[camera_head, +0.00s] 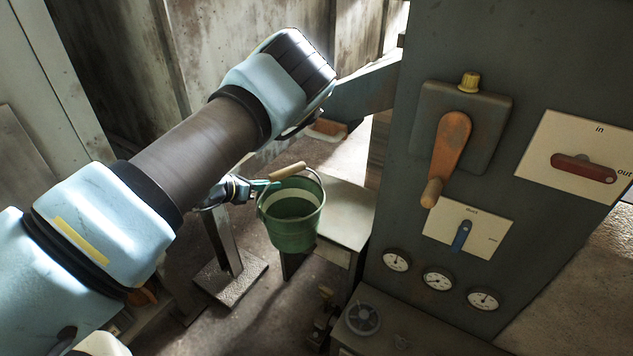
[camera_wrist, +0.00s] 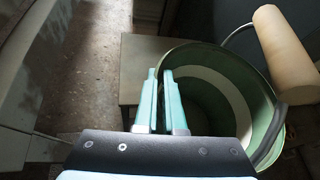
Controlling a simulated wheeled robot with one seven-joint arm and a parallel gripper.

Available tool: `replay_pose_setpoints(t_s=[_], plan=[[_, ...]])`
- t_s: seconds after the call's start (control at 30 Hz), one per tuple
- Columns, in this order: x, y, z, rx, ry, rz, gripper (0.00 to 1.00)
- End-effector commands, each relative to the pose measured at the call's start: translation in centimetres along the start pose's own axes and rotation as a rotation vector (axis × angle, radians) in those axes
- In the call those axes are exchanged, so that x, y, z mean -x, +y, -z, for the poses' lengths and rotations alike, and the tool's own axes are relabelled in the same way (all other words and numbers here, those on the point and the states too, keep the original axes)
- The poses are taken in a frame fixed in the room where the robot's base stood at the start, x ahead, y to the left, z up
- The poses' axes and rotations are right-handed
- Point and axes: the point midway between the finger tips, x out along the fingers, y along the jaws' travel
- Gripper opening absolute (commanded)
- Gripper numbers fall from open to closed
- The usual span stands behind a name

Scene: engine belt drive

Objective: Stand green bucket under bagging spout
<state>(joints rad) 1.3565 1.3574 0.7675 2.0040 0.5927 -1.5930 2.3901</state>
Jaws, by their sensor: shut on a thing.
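The green bucket (camera_head: 293,232) hangs roughly upright in the middle of the head view, with a pale band inside and a wooden grip on its wire handle. My gripper (camera_head: 268,185) is shut on its left rim; in the wrist view, the teal fingers (camera_wrist: 163,100) straddle the rim of the bucket (camera_wrist: 270,100). The bucket's lower part overlaps a pale-topped stand (camera_head: 347,213); I cannot tell whether it touches it. A grey angled chute-like part (camera_head: 365,90) juts left from the machine above and behind the stand. I cannot tell if this is the bagging spout.
The dark machine panel (camera_head: 405,180) rises right of the bucket, with an orange crank handle (camera_head: 449,150), a blue switch (camera_head: 461,237), a red switch (camera_head: 583,168) and gauges. A metal post on a foot plate (camera_head: 229,280) stands left of the bucket. Some floor below is clear.

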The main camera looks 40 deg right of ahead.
Motion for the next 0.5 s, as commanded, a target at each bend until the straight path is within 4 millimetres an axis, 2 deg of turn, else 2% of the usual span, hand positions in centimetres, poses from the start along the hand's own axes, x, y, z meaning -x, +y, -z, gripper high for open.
replay_pose_setpoints(t_s=[0.03,0.3,0.5], plan=[[-1.2,-0.2,-0.8,-0.003,-0.004,0.006,0.0],[-7.4,-0.6,-3.9,-0.002,-0.004,0.002,0.0],[-11.0,-0.8,-5.6,0.0,-0.003,0.0,0.0]])
